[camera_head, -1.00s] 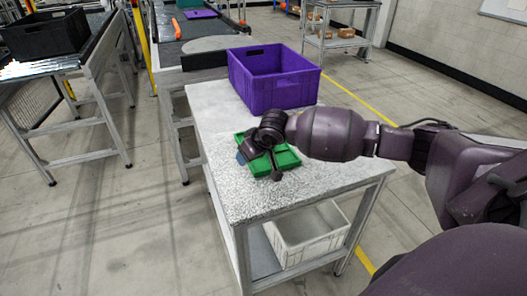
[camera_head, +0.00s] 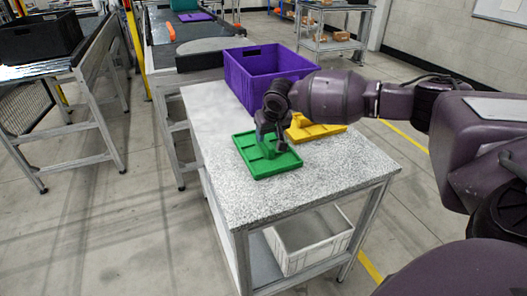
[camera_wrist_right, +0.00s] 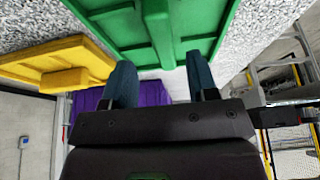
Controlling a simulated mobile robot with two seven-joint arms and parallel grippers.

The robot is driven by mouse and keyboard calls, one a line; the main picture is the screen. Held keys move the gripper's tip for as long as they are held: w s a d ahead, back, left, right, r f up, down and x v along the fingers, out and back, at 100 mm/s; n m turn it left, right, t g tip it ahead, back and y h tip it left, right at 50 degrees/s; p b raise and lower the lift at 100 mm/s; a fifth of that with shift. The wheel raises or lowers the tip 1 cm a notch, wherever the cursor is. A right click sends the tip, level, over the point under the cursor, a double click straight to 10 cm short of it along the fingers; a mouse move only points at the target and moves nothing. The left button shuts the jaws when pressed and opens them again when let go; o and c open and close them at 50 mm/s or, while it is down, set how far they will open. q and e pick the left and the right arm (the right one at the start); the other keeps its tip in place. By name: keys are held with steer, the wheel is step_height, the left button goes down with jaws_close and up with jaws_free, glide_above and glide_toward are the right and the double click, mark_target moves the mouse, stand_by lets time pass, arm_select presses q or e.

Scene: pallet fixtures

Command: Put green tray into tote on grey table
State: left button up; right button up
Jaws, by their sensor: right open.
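The green tray (camera_head: 254,165) lies flat on the speckled grey table (camera_head: 330,178). It has a raised central rib, which shows in the right wrist view (camera_wrist_right: 158,32). The purple tote (camera_head: 250,88) stands open at the table's far end, behind the tray. My right gripper (camera_head: 274,144) is over the tray, partly hiding its far right part. In the right wrist view its two fingers (camera_wrist_right: 161,75) are apart with nothing between them, and the rib lies beyond the gap. Whether a finger touches the tray I cannot tell. My left gripper is out of view.
A yellow tray (camera_head: 322,131) lies to the right of the green one, partly behind my right arm; it also shows in the right wrist view (camera_wrist_right: 50,62). A light grey crate (camera_head: 312,248) sits on the lower shelf. The table's front part is clear.

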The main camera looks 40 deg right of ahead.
mark_target(265, 140)
steer(key=b+x, duration=0.1)
steer(key=x, duration=0.4)
steer(key=shift+w+a+b, duration=0.1)
steer(key=shift+a+b, duration=0.1)
steer(key=shift+b, duration=0.2)
steer(key=shift+w+f, duration=0.1)
steer(key=shift+r, duration=0.2)
steer(key=shift+f, duration=0.2)
steer(key=shift+f, duration=0.1)
